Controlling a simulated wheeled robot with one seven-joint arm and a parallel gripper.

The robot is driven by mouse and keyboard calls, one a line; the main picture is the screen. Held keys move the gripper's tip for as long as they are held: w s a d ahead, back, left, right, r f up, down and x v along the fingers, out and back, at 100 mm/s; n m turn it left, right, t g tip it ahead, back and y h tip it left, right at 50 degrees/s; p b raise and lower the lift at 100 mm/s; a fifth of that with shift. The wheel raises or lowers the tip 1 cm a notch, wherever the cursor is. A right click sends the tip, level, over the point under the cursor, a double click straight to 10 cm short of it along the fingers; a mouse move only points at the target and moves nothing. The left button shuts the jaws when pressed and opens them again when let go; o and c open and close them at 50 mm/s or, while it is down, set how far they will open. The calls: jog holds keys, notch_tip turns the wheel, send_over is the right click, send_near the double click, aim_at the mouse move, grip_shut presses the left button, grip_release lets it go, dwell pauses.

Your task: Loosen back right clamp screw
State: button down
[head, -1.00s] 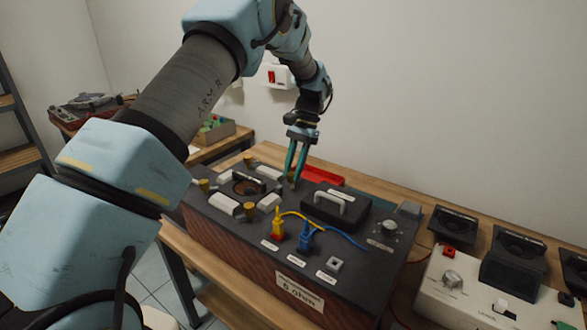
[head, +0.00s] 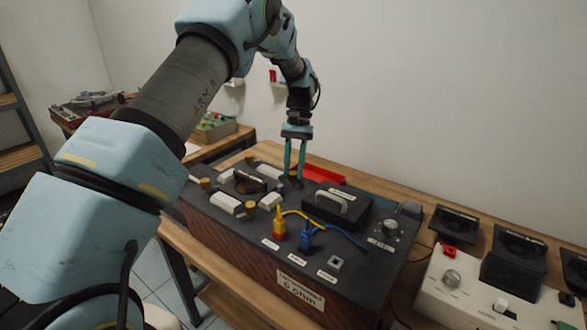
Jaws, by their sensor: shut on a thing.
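A dark box (head: 250,255) with wood-grain sides and a "6 ohm" label stands on the wooden bench. On its top left is a round opening (head: 245,186) with white blocks and brass-coloured screws around it. One screw (head: 206,185) is at the left and another (head: 250,209) at the front. My gripper (head: 293,174) points down over the back right of this ring, its teal fingers shut on the back right clamp screw (head: 293,177). The fingers hide most of that screw.
A black block with a grey handle (head: 338,203), a yellow plug (head: 279,225) and a blue plug (head: 305,236) with wires sit on the box to the right. A red tray (head: 322,175) lies behind. Black speakers (head: 455,225) and a white unit (head: 470,290) stand at right.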

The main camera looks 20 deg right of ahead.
jog(key=c, duration=0.6)
grip_release()
jog(key=b+v, duration=0.2)
jog(key=v, duration=0.9)
jog(key=shift+b, duration=0.35)
jog(key=shift+f, duration=0.1)
